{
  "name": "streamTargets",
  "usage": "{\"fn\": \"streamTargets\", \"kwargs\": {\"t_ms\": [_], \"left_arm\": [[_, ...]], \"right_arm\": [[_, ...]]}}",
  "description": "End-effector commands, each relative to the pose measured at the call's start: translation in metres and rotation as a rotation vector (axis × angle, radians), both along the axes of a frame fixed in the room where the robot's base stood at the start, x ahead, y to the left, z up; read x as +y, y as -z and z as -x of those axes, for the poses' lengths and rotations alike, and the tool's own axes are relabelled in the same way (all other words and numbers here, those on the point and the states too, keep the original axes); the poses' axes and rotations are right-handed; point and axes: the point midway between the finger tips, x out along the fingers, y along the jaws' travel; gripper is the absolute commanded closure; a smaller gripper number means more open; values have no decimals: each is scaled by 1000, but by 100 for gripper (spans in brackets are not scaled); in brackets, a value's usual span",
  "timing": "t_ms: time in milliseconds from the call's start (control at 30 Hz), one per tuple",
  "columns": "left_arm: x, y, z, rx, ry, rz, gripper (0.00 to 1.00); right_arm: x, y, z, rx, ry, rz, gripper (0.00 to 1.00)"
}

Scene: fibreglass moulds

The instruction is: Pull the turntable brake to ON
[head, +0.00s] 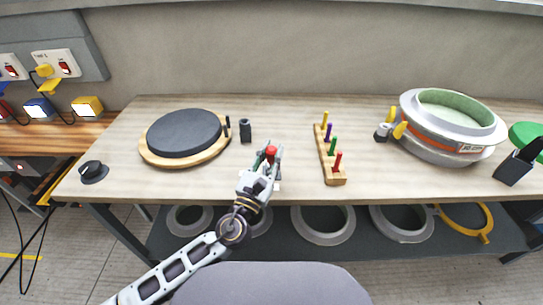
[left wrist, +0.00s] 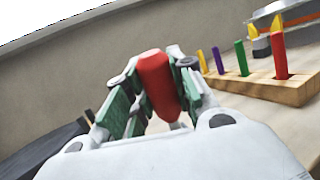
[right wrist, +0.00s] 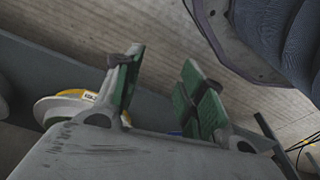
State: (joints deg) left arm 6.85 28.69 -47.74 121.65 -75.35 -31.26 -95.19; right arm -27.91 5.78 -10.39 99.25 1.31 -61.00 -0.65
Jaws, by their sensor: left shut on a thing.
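The turntable (head: 184,132), a dark disc on a round wooden base, sits on the left half of the bench. My left gripper (head: 270,158) is at the bench's front edge, right of and nearer than the turntable. It is shut on a red handle, seen between its green-padded fingers in the left wrist view (left wrist: 158,82). The handle looks like the brake lever's grip; its lower end is hidden by the gripper, and I see no ON mark. My right gripper (right wrist: 160,80) is open and empty in the right wrist view and out of the head view.
A wooden rack (head: 330,160) with yellow, purple, green and red pegs stands just right of my left gripper. A dark block (head: 245,130) stands beside the turntable. A round mould (head: 450,130) is at the right. Rings lie on the lower shelf (head: 360,235).

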Motion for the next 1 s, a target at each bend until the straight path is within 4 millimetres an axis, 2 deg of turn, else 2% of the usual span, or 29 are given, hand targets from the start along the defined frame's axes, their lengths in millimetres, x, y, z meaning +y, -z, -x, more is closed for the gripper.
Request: {"fn": "streamTargets", "kwargs": {"t_ms": [433, 1000], "left_arm": [[0, 3, 4, -49, -1, 1, 100], [0, 4, 10, -112, -1, 1, 100]], "right_arm": [[14, -61, -2, 26, -11, -21, 60], [21, -93, -12, -36, -16, -50, 60]]}}
